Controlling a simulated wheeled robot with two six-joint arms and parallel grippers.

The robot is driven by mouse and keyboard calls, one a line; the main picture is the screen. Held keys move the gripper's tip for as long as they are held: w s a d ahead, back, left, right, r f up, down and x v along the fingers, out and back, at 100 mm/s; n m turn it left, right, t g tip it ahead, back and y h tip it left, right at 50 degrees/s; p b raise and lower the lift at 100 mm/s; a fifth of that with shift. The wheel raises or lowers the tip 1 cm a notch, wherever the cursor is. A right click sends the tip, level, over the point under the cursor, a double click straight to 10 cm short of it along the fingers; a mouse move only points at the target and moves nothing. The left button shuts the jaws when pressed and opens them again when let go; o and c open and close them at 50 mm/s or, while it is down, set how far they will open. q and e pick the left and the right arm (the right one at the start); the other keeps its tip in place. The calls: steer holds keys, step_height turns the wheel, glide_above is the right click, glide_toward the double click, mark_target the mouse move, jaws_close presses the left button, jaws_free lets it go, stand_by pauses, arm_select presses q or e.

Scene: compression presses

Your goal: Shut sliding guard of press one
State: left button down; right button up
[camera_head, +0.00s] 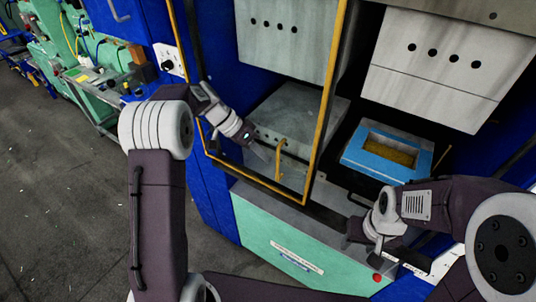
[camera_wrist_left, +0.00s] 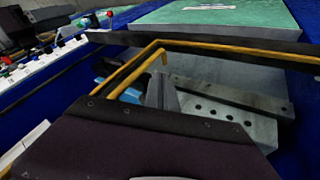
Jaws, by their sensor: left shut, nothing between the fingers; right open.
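The sliding guard is a clear panel in a yellow frame (camera_head: 323,110) and stands across the left half of the press opening. The right half is uncovered. A yellow upright handle (camera_head: 280,160) is on the guard's lower part. My left gripper (camera_head: 266,153) is shut and empty, just left of the handle; I cannot tell whether it touches it. In the left wrist view the gripper's grey fingers (camera_wrist_left: 161,94) are close to the yellow bars (camera_wrist_left: 125,70). My right gripper (camera_head: 366,243) is open and empty in front of the press's right half.
A blue mould (camera_head: 370,162) with a yellowish hollow sits in the uncovered right half, under a grey upper block (camera_head: 430,60). A green front panel (camera_head: 275,240) is below. A red button (camera_head: 377,278) is near my right gripper.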

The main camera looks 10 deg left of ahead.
arm_select(q)
steer(key=shift+s+d+f+p, duration=0.1)
steer(key=shift+s+d+p, duration=0.1)
steer(key=shift+d, duration=0.3)
steer(key=shift+s+d+f+p, duration=0.1)
steer(key=shift+d+p, duration=0.05)
steer(key=shift+d, duration=0.3)
arm_select(e)
steer(key=shift+w+a+r, duration=0.1)
steer(key=shift+w+r, duration=0.25)
steer(key=shift+r, duration=0.3)
arm_select(q)
steer(key=shift+s+r, duration=0.1)
arm_select(e)
steer(key=shift+s, duration=0.1)
